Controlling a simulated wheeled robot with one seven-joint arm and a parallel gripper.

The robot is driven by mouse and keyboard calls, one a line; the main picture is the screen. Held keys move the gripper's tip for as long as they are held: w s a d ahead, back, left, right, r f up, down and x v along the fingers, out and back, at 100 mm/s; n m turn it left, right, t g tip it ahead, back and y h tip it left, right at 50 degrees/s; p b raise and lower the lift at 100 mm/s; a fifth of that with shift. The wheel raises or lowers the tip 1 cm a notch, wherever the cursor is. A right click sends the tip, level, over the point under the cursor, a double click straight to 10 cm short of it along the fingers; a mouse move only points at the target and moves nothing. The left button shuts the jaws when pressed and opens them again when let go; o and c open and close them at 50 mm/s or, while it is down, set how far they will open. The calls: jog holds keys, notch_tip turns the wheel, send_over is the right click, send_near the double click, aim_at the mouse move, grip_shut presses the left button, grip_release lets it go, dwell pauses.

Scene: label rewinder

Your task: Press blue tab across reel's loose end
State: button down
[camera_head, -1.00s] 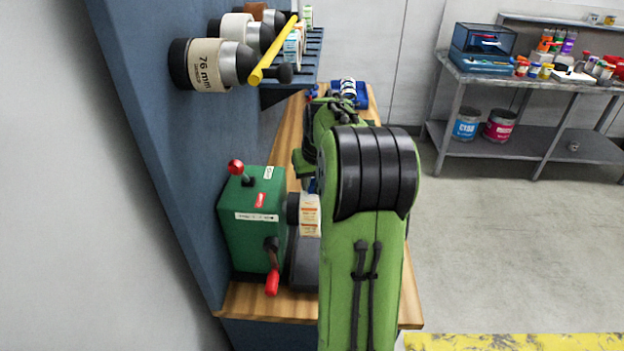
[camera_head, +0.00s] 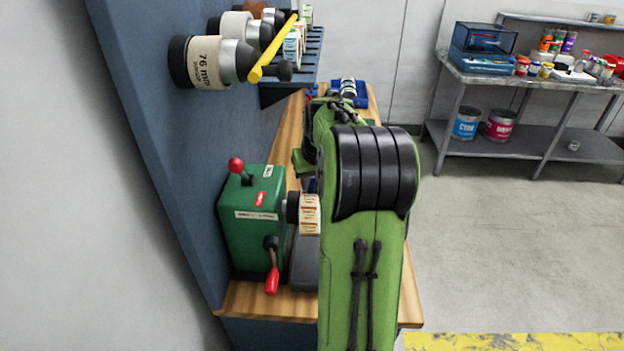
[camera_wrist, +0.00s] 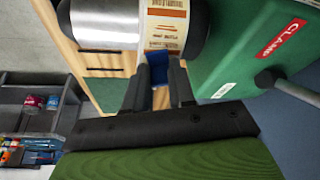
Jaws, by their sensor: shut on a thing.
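The reel of white labels with orange print (camera_head: 310,214) sits on the spindle of the green rewinder (camera_head: 250,222); my arm covers its right part. In the wrist view the reel (camera_wrist: 167,28) is at the top, between a silver cylinder (camera_wrist: 108,22) and the green housing (camera_wrist: 265,45). My gripper (camera_wrist: 160,66) is just below the reel in that picture, its dark fingers shut on a small blue piece, which I take as the blue tab (camera_wrist: 158,62). I cannot tell whether the tab touches the reel. The loose end is not distinguishable. The head view hides my gripper behind my arm.
The rewinder has a red-knobbed lever (camera_head: 236,166) and a red crank handle (camera_head: 272,281). Cores and a yellow bar (camera_head: 273,47) stick out from the blue panel above. The wooden bench (camera_head: 262,303) is narrow. A grey shelf table (camera_head: 540,85) stands at the back right.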

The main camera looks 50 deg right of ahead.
jog(key=shift+f, duration=0.15)
jog(key=c, duration=0.9)
grip_release()
jog(key=shift+s, duration=0.1)
jog(key=shift+o, duration=0.2)
jog(key=p+v, duration=0.3)
jog(key=v, duration=1.3)
jog(key=shift+a, duration=0.1)
